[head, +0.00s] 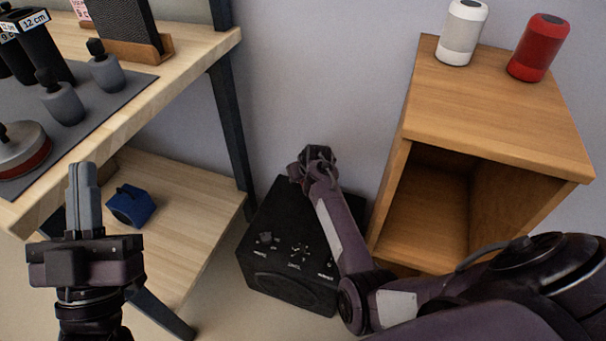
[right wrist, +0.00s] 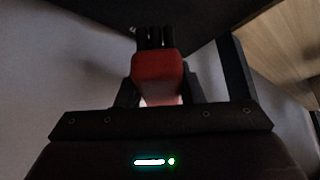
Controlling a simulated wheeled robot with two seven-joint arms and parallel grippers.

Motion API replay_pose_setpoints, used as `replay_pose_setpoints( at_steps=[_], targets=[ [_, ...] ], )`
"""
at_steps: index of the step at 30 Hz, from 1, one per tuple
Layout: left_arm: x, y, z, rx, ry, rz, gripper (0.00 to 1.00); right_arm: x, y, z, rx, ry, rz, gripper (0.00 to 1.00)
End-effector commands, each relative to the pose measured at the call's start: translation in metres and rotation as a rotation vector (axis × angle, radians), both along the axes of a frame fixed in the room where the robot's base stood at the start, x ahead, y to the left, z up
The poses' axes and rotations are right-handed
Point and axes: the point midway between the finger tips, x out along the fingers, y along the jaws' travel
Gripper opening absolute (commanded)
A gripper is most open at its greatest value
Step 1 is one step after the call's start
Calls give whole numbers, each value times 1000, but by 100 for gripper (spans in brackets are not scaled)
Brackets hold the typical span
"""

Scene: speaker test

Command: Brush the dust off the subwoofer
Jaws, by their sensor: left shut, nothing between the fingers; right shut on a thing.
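In the right wrist view, my right gripper (right wrist: 157,88) is shut on a brush (right wrist: 156,66) with a red handle and dark bristles. The bristles meet a dark surface at the top of that view; whether they touch it I cannot tell. My left gripper (head: 82,198) is shut and empty, pointing up before the workbench.
The workbench (head: 190,62) at left bears a grey mat with grey weights and a dark speaker. A blue object (head: 131,205) lies on its lower shelf. At right, the cabinet (head: 490,110) carries a white speaker (head: 462,32) and a red speaker (head: 539,47).

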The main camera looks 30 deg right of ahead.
Motion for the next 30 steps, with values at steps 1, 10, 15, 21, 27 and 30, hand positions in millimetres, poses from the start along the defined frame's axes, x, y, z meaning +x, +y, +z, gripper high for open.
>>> replay_pose_setpoints(
  at_steps=[1,10,15,21,27,30],
  targets=[
    [2,-1,-4,9,21,-1,0,0,0,2,0,-1,0,13],
    [13,-7,-29,59,147,-2,0,1,0,5,0,-1,0,13],
    [18,-10,-44,88,218,-4,0,1,1,7,0,-1,0,13],
    [23,-13,-63,122,301,-6,0,1,1,10,0,-1,0,13],
    [26,-15,-79,151,374,-8,0,1,1,11,0,-1,0,13],
    [26,-16,-84,160,396,-9,0,1,1,12,0,-1,0,13]
  ],
)
